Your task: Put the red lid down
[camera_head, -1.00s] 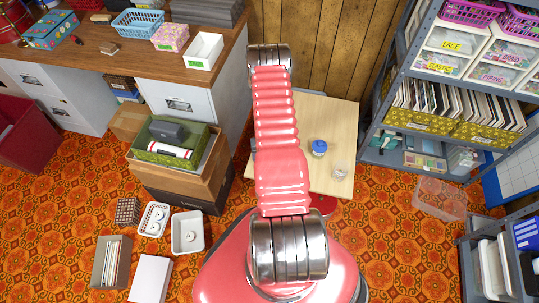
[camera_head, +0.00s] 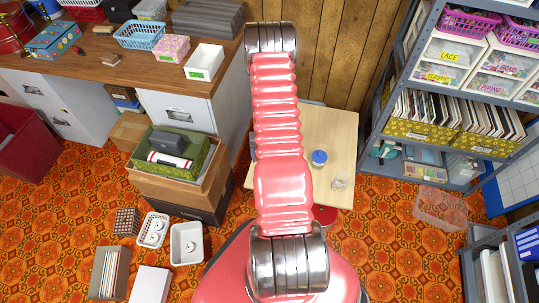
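My pink ribbed arm (camera_head: 277,120) rises through the middle of the view, and its far end with the gripper is not visible. No red lid can be made out clearly. A darker red patch (camera_head: 325,214) shows at the front edge of the pale wooden table (camera_head: 325,125); I cannot tell what it is. On the table stand a jar with a blue lid (camera_head: 319,158) and, in front of it to the right, a small clear glass jar (camera_head: 339,185) with no lid visible. My arm covers the left part of the table.
A shelf unit (camera_head: 400,95) with baskets and records stands right of the table. Stacked boxes (camera_head: 165,180) and a wooden counter (camera_head: 120,72) are on the left. A clear bin (camera_head: 440,207) lies on the patterned floor at right. The table's right part is mostly bare.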

